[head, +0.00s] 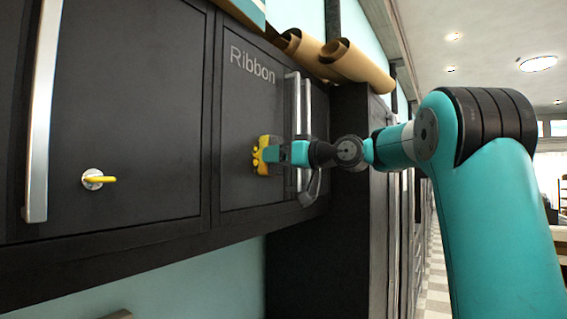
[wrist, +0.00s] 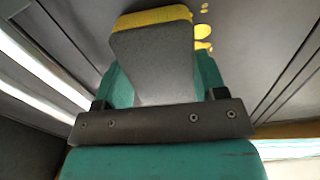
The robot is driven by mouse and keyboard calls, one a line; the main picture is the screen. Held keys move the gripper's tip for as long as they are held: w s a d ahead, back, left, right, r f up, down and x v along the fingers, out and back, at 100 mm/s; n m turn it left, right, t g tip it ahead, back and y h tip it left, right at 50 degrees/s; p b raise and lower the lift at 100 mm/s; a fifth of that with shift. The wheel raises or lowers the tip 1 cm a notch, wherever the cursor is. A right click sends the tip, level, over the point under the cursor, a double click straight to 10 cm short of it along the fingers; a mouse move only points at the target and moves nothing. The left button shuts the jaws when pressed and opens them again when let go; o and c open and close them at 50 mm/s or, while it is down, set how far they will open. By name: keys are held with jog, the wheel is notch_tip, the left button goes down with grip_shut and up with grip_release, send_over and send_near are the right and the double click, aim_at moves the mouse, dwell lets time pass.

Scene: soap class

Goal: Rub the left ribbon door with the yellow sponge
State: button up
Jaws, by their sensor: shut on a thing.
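The left ribbon door (head: 243,100) is a dark panel with "Ribbon" lettered near its top and an upright metal handle at its right edge. My gripper (head: 268,154) is shut on the yellow sponge (head: 259,158) and holds it at the middle of this door, left of the handle. The sponge seems to touch the door or be very close to it. Yellow blobs show at the sponge's edge. In the wrist view the sponge (wrist: 150,18) has a yellow layer and a grey layer, with yellow spots (wrist: 203,31) on the dark surface beside it.
A dark door with a long metal handle (head: 43,110) and a yellow key (head: 98,180) in its lock is at the left. A second upright handle (head: 306,110) stands right of the ribbon door's handle. Brown paper rolls (head: 352,66) lie on top of the cabinet.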

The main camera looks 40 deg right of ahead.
aim_at(252, 155)
jog(key=shift+s+a+f+b, duration=0.1)
jog(key=shift+s+a+b, duration=0.15)
jog(key=shift+a+b, duration=0.4)
jog(key=shift+s+a+b, duration=0.3)
jog(key=shift+a, duration=0.6)
jog(key=shift+s+a+f+b, duration=0.1)
jog(key=shift+s+a+b, duration=0.15)
jog(key=shift+a+b, duration=0.4)
jog(key=shift+s+a+r, duration=0.1)
jog(key=shift+a+r, duration=0.05)
jog(key=shift+a, duration=0.2)
jog(key=shift+s+d, duration=0.3)
jog(key=shift+s, duration=0.15)
jog(key=shift+b+v, duration=0.85)
jog(key=shift+v, duration=1.65)
